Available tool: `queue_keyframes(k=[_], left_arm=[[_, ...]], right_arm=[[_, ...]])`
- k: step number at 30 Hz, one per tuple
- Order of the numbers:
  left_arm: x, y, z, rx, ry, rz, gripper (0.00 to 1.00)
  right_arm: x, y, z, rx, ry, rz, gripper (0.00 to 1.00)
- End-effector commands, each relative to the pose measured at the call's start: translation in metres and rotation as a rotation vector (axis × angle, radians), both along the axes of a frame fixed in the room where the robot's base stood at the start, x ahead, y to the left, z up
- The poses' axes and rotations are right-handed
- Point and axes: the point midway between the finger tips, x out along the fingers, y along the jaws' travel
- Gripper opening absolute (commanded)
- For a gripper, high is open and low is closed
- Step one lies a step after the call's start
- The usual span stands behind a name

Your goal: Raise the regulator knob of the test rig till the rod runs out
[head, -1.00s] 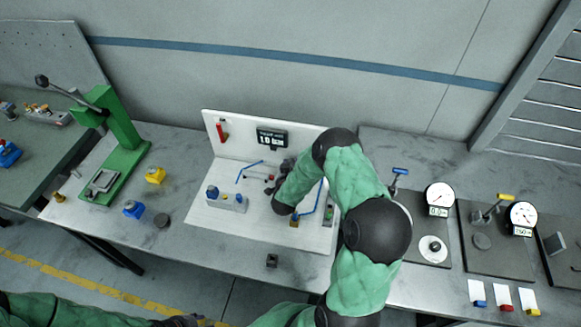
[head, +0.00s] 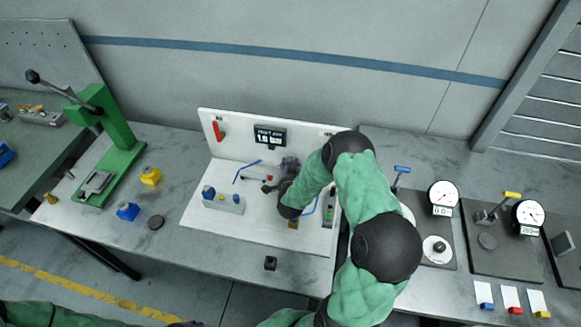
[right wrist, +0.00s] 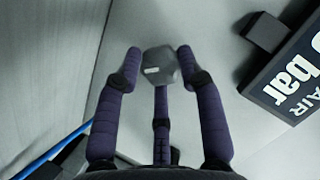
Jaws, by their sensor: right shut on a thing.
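The test rig (head: 255,232) is a white base and back panel on the bench. Its dark display (head: 270,138) reads about 1.0 bar; part of it shows large in the right wrist view (right wrist: 287,78). My right gripper (head: 282,172) is over the middle of the rig, its fingers partly hidden by my wrist. In the right wrist view my gripper's fingers (right wrist: 159,70) are closed around a grey faceted regulator knob (right wrist: 160,75). I cannot make out the rod's position. A sliver of what looks like my left gripper (head: 185,323) shows at the bottom edge.
A green lever press (head: 120,130) stands to the left. A yellow block (head: 150,176) and a blue block (head: 128,211) lie between it and the rig. Dial gauges (head: 443,193) stand to the right. A small dark block (head: 270,263) is near the front edge.

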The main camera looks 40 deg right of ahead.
Motion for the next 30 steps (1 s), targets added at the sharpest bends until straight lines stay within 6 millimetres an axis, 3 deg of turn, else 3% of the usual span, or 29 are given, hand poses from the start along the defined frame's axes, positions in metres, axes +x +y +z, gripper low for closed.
queue_keyframes(k=[1, 3, 17, 30], left_arm=[[0.0, 0.0, 0.0, 0.0, 0.0, 0.0, 0.4], [0.0, 0.0, 0.0, 0.0, 0.0, 0.0, 0.4], [0.0, 0.0, 0.0, 0.0, 0.0, 0.0, 0.4], [0.0, 0.0, 0.0, 0.0, 0.0, 0.0, 0.4]], right_arm=[[-0.001, 0.007, -0.006, 0.01, 0.013, 0.015, 0.42], [-0.001, 0.007, -0.006, 0.009, 0.012, 0.014, 0.6], [-0.007, 0.008, 0.001, 0.004, 0.006, 0.007, 0.6], [-0.064, 0.057, 0.026, 0.003, 0.006, 0.011, 0.6]])
